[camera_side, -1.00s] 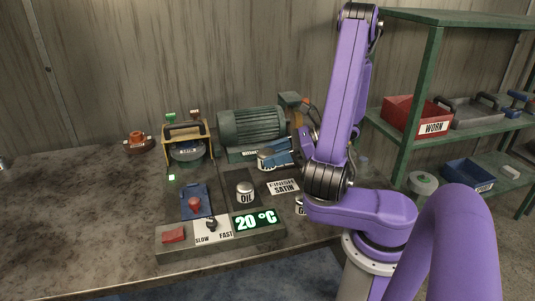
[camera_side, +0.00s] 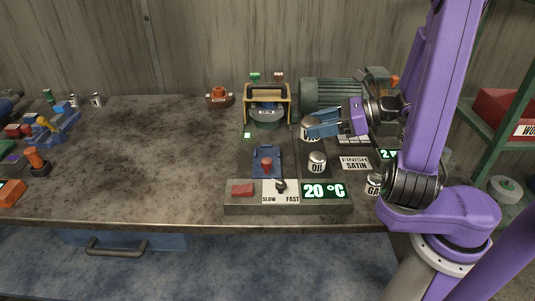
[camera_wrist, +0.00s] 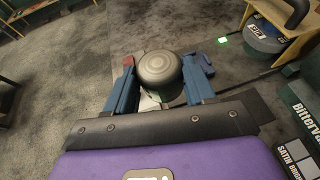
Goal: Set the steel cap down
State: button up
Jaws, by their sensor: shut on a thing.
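My gripper (camera_side: 322,124) has blue jaws and is at the workstation, in front of the green motor. In the wrist view the jaws (camera_wrist: 160,82) are shut on the steel cap (camera_wrist: 158,68), a grey round piece with a domed, ringed top. In the side view the cap (camera_side: 311,134) shows only partly, with dark letters on a pale label, under the blue jaws. It is behind the OIL can. I cannot tell whether its underside touches the surface.
The OIL can (camera_side: 317,164) stands in front of my gripper, with the FINISH SATIN plate (camera_side: 355,163) to its right. The yellow-framed SATIN unit (camera_side: 268,113) is at left, the green motor (camera_side: 333,93) behind. The bench (camera_side: 150,155) is largely clear further left.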

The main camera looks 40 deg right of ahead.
jog(key=shift+w+a, duration=0.35)
jog(key=shift+w, duration=0.1)
jog(key=w+f, duration=0.3)
jog(key=w, duration=0.1)
jog(key=w+f, duration=0.3)
jog(key=w, duration=0.1)
jog(key=w+f, duration=0.3)
jog(key=w, duration=0.2)
jog(key=shift+f, duration=0.15)
jog(key=shift+w+f, duration=0.15)
jog(key=shift+f, duration=1.6)
jog(key=shift+f, duration=0.1)
jog(key=o, duration=1.2)
